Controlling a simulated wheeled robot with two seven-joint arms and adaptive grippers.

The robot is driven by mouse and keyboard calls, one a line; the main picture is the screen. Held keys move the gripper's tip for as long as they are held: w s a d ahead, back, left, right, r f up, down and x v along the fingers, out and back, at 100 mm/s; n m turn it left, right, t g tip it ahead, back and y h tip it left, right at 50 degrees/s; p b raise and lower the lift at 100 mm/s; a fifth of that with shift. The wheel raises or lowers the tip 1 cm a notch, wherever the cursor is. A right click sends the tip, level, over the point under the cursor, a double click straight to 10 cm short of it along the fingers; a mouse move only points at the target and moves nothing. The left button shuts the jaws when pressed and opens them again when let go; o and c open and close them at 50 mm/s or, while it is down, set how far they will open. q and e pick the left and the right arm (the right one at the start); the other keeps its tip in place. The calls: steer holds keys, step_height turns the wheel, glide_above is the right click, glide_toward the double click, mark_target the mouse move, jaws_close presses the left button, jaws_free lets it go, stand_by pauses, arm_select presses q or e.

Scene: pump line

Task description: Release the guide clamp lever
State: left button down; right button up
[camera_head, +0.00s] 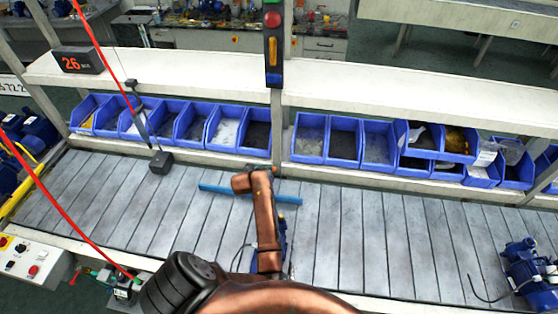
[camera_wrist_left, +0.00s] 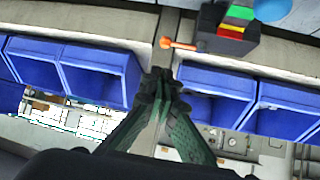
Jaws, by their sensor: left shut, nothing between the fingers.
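My left gripper shows in the left wrist view (camera_wrist_left: 160,76) with its fingertips together and nothing between them. In the head view its dark end (camera_head: 262,170) shows just beyond the copper arm, mostly hidden by it. A blue bar (camera_head: 222,189) lies across the conveyor behind my arm; its middle is covered. A small orange spot (camera_head: 281,216) shows beside the arm. In the wrist view an orange lever-like piece (camera_wrist_left: 183,45) sticks out from a dark box, apart from and beyond the fingertips. I cannot tell which part is the clamp lever. My right gripper is out of view.
Several blue bins (camera_head: 225,127) line the back of the slatted conveyor (camera_head: 350,235). An upright post carries a panel (camera_head: 273,50) with coloured parts. A dark block (camera_head: 161,162) hangs at left. A blue pump (camera_head: 530,268) stands at right. The right conveyor middle is clear.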

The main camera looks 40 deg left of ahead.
mark_target(276, 163)
arm_select(q)
steer(key=shift+s+a, duration=0.1)
steer(key=shift+a, duration=0.1)
steer(key=x, duration=1)
steer(key=shift+s, duration=0.15)
